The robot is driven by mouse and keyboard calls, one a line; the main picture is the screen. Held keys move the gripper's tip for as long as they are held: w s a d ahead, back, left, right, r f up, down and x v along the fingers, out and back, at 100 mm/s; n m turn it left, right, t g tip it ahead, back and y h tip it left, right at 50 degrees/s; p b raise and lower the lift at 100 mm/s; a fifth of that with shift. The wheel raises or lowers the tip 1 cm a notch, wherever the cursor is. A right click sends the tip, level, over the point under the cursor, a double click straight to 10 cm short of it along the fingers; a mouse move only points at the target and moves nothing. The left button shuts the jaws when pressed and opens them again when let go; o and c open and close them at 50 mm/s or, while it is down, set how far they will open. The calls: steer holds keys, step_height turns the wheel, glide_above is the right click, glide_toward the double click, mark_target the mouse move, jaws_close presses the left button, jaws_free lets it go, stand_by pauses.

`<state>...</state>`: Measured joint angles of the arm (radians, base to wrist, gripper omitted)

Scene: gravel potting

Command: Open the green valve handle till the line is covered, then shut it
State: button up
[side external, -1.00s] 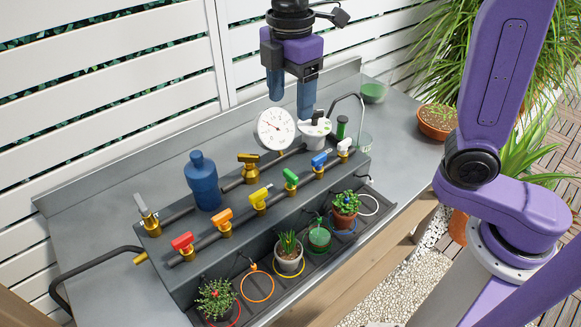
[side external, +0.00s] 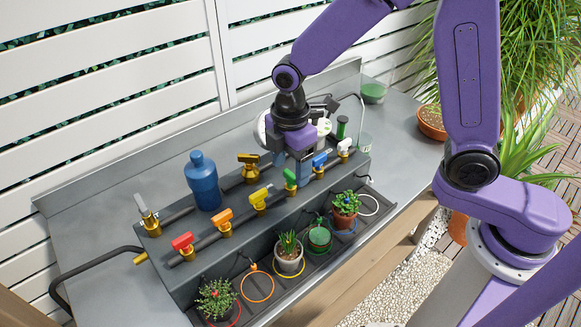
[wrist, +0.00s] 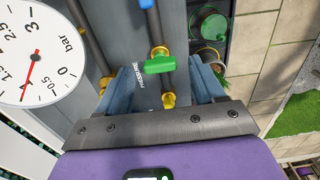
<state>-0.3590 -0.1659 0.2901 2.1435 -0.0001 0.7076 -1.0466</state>
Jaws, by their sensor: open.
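The green valve handle (side external: 290,179) sits on a brass valve in the row along the front pipe. In the wrist view the green handle (wrist: 160,64) lies crosswise to its pipe. My gripper (side external: 298,170) is low over the bench at the green valve, pointing down. In the wrist view my gripper (wrist: 163,82) is open, with one blue finger on each side of the handle and a gap to both. A pot with green in it (side external: 319,238) stands in the trough below; it also shows in the wrist view (wrist: 209,24). I cannot make out a line on it.
The blue handle (side external: 320,159) and yellow handle (side external: 259,196) flank the green one closely. A pressure gauge (wrist: 36,56) stands behind, partly hidden by my gripper in the side view. A blue bottle (side external: 203,182) stands left. Potted plants (side external: 289,252) sit in the trough.

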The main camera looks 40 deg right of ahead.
steer(key=shift+f, duration=0.65)
steer(key=c, duration=1.1)
steer(key=shift+o, duration=0.2)
